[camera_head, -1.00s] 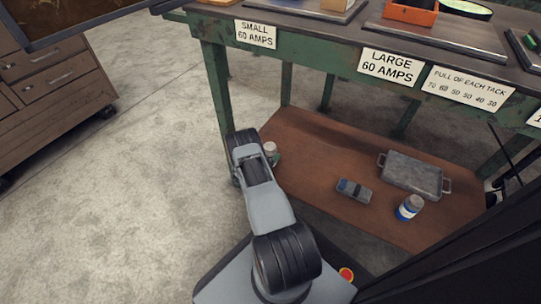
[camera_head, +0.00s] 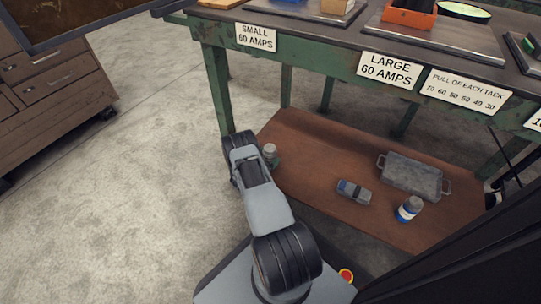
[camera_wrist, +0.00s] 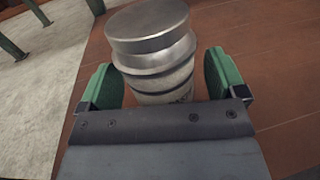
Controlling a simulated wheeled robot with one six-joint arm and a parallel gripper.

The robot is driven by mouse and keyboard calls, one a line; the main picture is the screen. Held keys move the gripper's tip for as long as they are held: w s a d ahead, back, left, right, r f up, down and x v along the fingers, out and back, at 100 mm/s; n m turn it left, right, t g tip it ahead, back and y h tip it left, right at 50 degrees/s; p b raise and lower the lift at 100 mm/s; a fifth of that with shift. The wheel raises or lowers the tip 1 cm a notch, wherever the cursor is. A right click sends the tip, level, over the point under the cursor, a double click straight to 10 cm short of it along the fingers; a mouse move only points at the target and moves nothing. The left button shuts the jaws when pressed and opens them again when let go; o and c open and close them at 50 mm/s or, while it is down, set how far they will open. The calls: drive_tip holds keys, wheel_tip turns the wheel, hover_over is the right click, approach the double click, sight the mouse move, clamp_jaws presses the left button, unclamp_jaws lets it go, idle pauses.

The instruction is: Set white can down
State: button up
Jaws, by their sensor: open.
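The white can (camera_wrist: 158,55) with a metal lid stands upright on the brown lower shelf (camera_wrist: 270,75) in the wrist view. In the head view the can (camera_head: 270,151) shows at the shelf's left end, partly hidden by my arm. My gripper (camera_wrist: 163,82) is open, with one green finger on each side of the can's lower part. A gap shows between the can and each finger. In the head view my gripper's fingers are mostly hidden behind my arm.
On the same shelf are a grey metal tray (camera_head: 413,180) with handles, a small grey-blue box (camera_head: 353,191) and a blue-white can (camera_head: 409,208). The green workbench (camera_head: 310,41) stands above the shelf. Its left leg (camera_head: 215,90) is near my arm.

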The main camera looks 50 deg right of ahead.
drive_tip(key=a+p, duration=0.3)
drive_tip(key=a, duration=0.7)
drive_tip(key=s+a+r+m+g+y, duration=0.15)
drive_tip(key=r+m, duration=0.25)
drive_tip(key=r, duration=0.4)
drive_tip(key=a+r+m+g+y, duration=0.2)
drive_tip(key=a+r+m+y, duration=0.1)
drive_tip(key=r, duration=0.4)
drive_tip(key=s+a+r+m+g+y, duration=0.1)
drive_tip(key=a+r+m+g+y, duration=0.2)
drive_tip(key=r, duration=0.5)
drive_tip(key=s+a+r+m+t+y, duration=0.4)
drive_tip(key=s+a+r+y, duration=0.1)
drive_tip(key=a, duration=0.4)
drive_tip(key=s+a+r+m+t+y, duration=0.4)
drive_tip(key=s+a+r, duration=0.3)
drive_tip(key=a+r, duration=0.2)
drive_tip(key=shift+s+m+y, duration=0.25)
drive_tip(key=shift+m+y, duration=0.05)
drive_tip(key=shift+y, duration=0.45)
drive_tip(key=shift+a+r, duration=0.1)
